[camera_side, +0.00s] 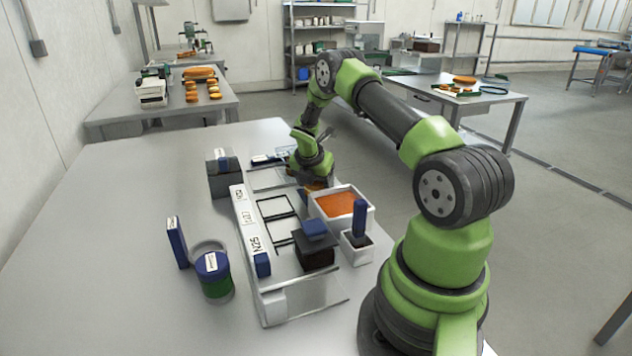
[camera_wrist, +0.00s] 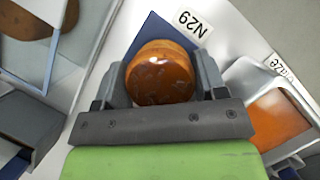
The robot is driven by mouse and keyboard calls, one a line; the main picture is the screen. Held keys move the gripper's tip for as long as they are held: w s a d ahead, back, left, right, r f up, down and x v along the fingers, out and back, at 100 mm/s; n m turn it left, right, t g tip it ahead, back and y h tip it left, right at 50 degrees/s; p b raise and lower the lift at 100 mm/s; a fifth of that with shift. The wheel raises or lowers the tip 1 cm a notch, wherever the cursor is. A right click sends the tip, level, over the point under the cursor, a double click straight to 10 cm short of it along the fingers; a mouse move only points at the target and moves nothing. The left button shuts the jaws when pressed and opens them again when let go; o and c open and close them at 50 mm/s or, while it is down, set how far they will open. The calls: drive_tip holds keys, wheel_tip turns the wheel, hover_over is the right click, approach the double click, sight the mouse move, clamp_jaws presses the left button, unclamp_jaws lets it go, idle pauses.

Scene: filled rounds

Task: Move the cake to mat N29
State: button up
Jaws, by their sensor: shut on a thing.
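The cake (camera_wrist: 160,78) is a round brown piece with a glossy glazed top. My gripper (camera_wrist: 160,84) is shut on it, with one finger on each side. In the wrist view a dark blue mat (camera_wrist: 150,32) lies beneath and beyond the cake, beside a white label reading N29 (camera_wrist: 190,24). The cake covers part of the mat; I cannot tell whether it touches it. In the side view my gripper (camera_side: 316,180) points down at the far end of the work area, with only a little of the cake (camera_side: 316,186) showing under it.
A white tub of orange glaze (camera_side: 340,190) stands close to my gripper. A blue-lidded dark box (camera_side: 315,258), a white cup (camera_side: 357,253) with a blue handle and black frames (camera_side: 276,207) are nearer the camera. Another brown round (camera_wrist: 30,18) shows at upper left in the wrist view.

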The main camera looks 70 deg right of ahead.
drive_tip(key=shift+f, duration=0.15)
drive_tip(key=o, duration=0.7)
